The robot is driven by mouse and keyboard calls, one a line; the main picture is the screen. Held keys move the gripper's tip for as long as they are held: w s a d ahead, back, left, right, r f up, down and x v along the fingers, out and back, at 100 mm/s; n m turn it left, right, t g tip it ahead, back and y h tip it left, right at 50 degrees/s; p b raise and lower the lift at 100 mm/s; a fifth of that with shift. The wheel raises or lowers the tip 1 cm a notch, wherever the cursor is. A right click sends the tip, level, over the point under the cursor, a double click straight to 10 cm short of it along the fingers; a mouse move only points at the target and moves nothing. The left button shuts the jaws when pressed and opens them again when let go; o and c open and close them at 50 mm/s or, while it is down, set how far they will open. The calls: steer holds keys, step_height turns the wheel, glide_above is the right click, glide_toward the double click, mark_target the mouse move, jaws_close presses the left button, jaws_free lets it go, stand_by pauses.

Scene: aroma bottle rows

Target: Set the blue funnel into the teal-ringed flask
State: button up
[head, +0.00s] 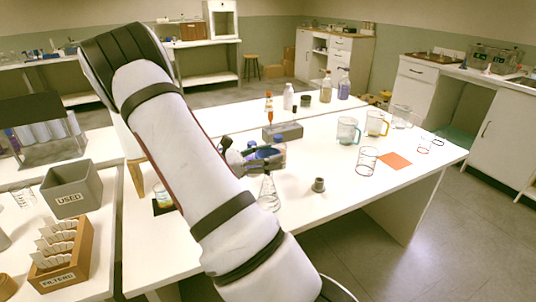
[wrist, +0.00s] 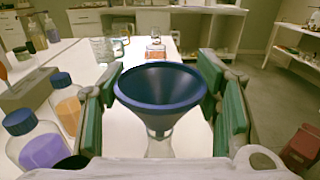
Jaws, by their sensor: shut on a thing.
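The blue funnel (wrist: 160,88) is upright, its wide mouth facing up, between the green pads of my gripper (wrist: 162,95) in the wrist view. My gripper is shut on it. In the head view the funnel (head: 265,153) is partly hidden by my gripper (head: 255,158), above the table. A clear conical flask (head: 269,195) stands on the table just in front of and below the gripper, partly behind my arm. Clear glass (wrist: 159,148) shows under the funnel in the wrist view. I cannot make out a teal ring, nor whether the funnel's stem touches the glass.
Blue-capped bottles (wrist: 40,140) stand close at left in the wrist view. A grey block (head: 283,132) and a small grey cylinder (head: 318,185) are near the gripper. A teal-handled beaker (head: 347,131) and an orange mat (head: 395,160) lie right.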

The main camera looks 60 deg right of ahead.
steer(key=shift+f, duration=0.6)
steer(key=o, duration=1)
steer(key=shift+w+a, duration=0.1)
steer(key=v, duration=1.1)
steer(key=shift+w+a, duration=0.2)
steer(key=shift+a, duration=0.1)
